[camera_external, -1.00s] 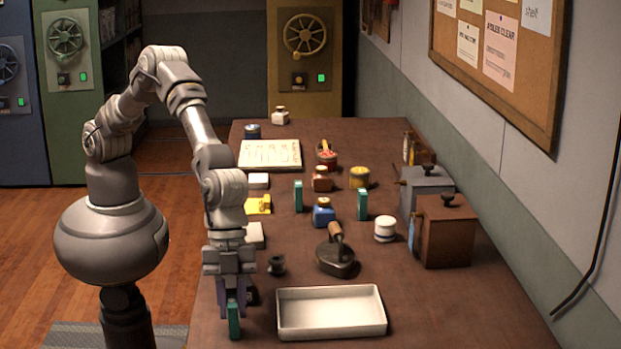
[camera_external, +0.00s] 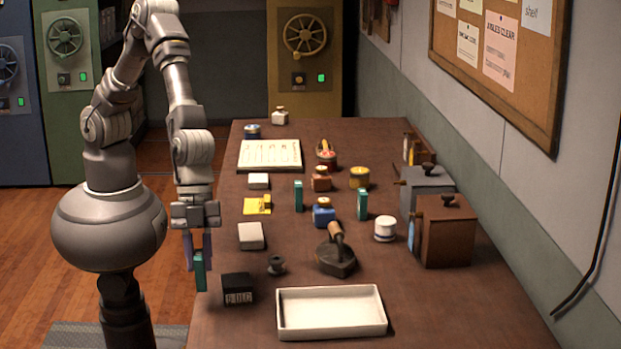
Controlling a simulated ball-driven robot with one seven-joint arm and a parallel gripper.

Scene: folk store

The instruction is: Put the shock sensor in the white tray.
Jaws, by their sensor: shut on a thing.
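My gripper (camera_external: 198,262) is shut on an upright teal block (camera_external: 200,272) near the left edge of the table. The block appears held above the surface. Two similar teal blocks stand mid-table, one on the left (camera_external: 298,196) and one on the right (camera_external: 362,204). No label shows which thing is the shock sensor. The white tray (camera_external: 332,332) is empty at the front of the table, to the right of my gripper and nearer the camera.
A black box with white markings (camera_external: 238,288) and a small dark spool (camera_external: 276,265) lie between my gripper and the tray. Brown (camera_external: 446,232) and grey (camera_external: 423,190) boxes line the right side.

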